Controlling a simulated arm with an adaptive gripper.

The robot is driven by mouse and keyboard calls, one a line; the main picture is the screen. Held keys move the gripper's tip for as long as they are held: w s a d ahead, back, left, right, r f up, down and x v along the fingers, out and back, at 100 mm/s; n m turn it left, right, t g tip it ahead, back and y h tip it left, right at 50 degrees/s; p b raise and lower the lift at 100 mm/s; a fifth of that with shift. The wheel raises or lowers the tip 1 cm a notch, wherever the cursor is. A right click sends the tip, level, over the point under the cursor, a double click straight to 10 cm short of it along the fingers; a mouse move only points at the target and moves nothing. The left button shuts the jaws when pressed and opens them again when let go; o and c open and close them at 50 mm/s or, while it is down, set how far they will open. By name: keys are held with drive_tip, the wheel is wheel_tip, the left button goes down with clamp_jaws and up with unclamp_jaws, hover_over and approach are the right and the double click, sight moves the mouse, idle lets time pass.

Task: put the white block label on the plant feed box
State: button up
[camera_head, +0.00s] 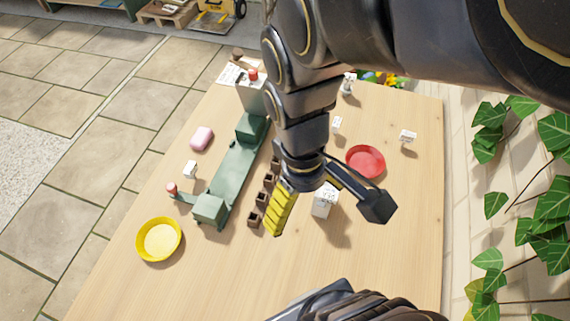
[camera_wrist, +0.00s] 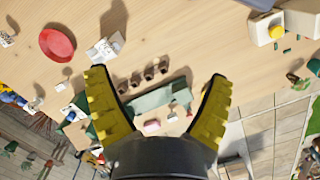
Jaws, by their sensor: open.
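My gripper (camera_head: 326,220) is open, its fingers spread above the table; it also shows in the wrist view (camera_wrist: 155,76) with nothing between the fingers. A white box with dark print (camera_head: 323,204) stands below it, partly hidden by the gripper in the head view. It looks like the plant feed box, and in the wrist view the box (camera_wrist: 105,48) is just beyond the left fingertip. Small white blocks stand left of the green machine (camera_head: 190,169), behind my gripper (camera_head: 337,124) and at the right (camera_head: 408,137). I cannot tell which is the label.
A red saucer (camera_head: 365,162) lies behind the box and a yellow saucer (camera_head: 158,240) at front left. The green machine (camera_head: 232,170) and several small brown pots (camera_head: 253,219) stand left of my gripper. A pink block (camera_head: 201,139) lies farther left. The front table is mostly clear.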

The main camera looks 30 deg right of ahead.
drive_tip(key=s+a, duration=0.1)
drive_tip(key=s+a+r+m, duration=0.2)
drive_tip(key=shift+s+a, duration=0.1)
drive_tip(key=shift+s, duration=0.15)
drive_tip(key=shift+c, duration=0.4)
drive_tip(key=m+g+y, duration=0.2)
drive_tip(key=m+y, duration=0.1)
drive_tip(key=m, duration=0.6)
approach(329, 192)
drive_tip(key=shift+s+f, duration=0.7)
drive_tip(key=shift+f, duration=0.15)
drive_tip(key=shift+s+f+y, duration=0.1)
drive_tip(key=shift+f+y, duration=0.2)
drive_tip(key=shift+s+f, duration=0.25)
drive_tip(key=shift+f, duration=0.6)
drive_tip(key=x, duration=0.5)
drive_tip(key=shift+w+a+f, duration=0.3)
drive_tip(key=shift+a, duration=0.1)
drive_tip(key=c, duration=1.1)
